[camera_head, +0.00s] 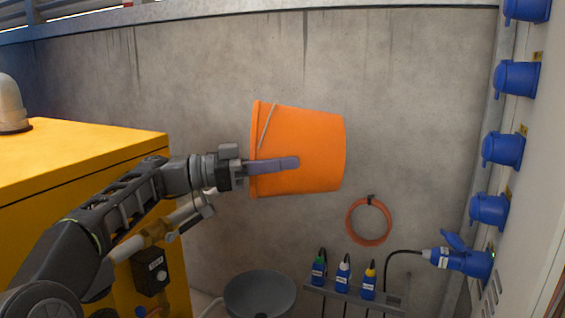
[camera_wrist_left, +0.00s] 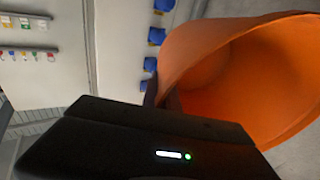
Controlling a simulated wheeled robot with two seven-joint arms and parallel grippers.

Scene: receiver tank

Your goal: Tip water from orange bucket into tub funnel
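The orange bucket (camera_head: 318,150) is held in the air in front of the concrete wall, tipped onto its side. Its rim faces left and its base faces right in the head view. My left gripper (camera_head: 290,163) is shut on the bucket near its rim, with a finger along the outer wall. The left wrist view looks into the bucket's mouth (camera_wrist_left: 235,85); I cannot make out water inside. A dark grey round funnel (camera_head: 260,293) sits low at the bottom of the head view, below and left of the bucket. My right gripper does not show.
A yellow cabinet (camera_head: 85,150) stands at left. Blue sockets (camera_head: 503,150) line the panel at right, with a blue plug (camera_head: 462,260) and cable. Several coloured connectors (camera_head: 343,274) sit on a low rail. An orange hose coil (camera_head: 369,221) hangs on the wall.

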